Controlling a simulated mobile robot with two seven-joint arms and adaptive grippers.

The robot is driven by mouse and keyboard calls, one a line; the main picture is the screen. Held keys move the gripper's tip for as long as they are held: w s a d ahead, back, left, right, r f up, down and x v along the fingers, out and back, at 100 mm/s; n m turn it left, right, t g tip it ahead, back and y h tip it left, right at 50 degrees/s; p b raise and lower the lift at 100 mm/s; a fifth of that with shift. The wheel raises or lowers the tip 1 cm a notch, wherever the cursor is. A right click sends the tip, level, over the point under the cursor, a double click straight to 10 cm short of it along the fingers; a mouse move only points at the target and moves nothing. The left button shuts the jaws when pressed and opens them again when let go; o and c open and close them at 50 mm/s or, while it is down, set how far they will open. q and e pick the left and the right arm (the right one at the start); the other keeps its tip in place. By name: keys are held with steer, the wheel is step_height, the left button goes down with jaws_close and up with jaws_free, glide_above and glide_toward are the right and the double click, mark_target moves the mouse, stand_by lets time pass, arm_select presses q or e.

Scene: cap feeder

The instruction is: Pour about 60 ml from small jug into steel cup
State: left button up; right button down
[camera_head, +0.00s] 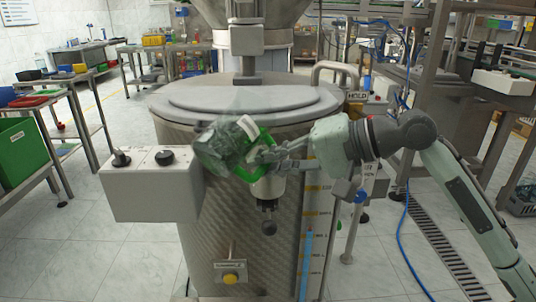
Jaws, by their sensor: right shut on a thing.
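The small jug (219,146) is clear greyish with a green rim and handle. It is tipped well over to the left in front of the big steel tank. My right gripper (266,154) comes from the right and is shut on the jug at its green handle. A small steel cup (270,188) shows just below the handle, at the tank's front; its top is partly hidden by the jug and gripper. I cannot tell whether liquid is leaving the jug. My left gripper is not in view.
The big steel tank (200,225) with its lid fills the middle. A grey control box (150,192) with black knobs juts out at left. A level gauge (307,255) runs down the tank. Open floor lies either side.

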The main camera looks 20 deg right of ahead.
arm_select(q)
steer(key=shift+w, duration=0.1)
arm_select(e)
steer(key=shift+f, duration=0.1)
steer(key=shift+f, duration=0.3)
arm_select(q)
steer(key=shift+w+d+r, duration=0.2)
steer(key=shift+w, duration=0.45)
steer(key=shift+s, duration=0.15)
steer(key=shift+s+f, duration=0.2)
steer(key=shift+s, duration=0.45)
arm_select(e)
steer(key=shift+a+r, duration=0.1)
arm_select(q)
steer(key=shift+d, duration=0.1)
arm_select(e)
steer(key=shift+y, duration=0.3)
